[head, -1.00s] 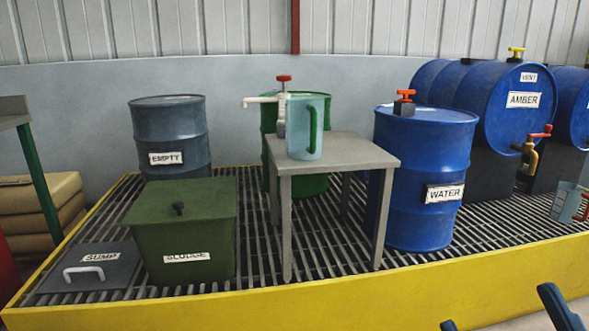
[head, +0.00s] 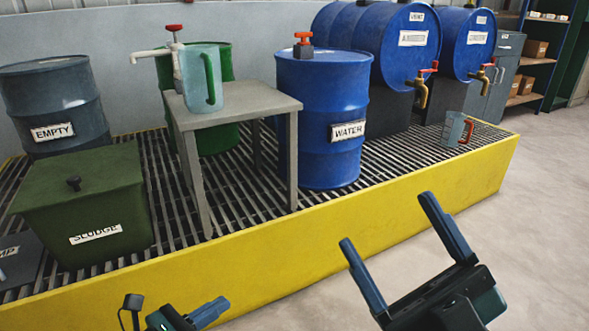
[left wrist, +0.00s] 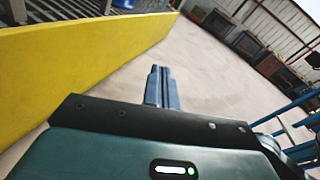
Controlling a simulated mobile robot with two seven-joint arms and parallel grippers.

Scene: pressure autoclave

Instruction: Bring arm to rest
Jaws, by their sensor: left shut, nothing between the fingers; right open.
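My left gripper (head: 208,312) is at the bottom of the head view, in front of the yellow edge of the platform. Its fingers are shut together with nothing between them, and they also show in the left wrist view (left wrist: 162,86), pointing out over bare floor. My right gripper (head: 398,240) is to the right of it in the head view. Its two blue fingers are wide apart and empty, over the pale floor in front of the platform. Neither gripper appears to touch anything.
A yellow-edged grated platform (head: 300,249) runs across the scene. On it stand a blue water drum (head: 315,110), a grey table (head: 250,100) with a pale jug (head: 202,80), a green sludge bin (head: 95,205) and another jug (head: 456,130). The floor (head: 545,200) at right is clear.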

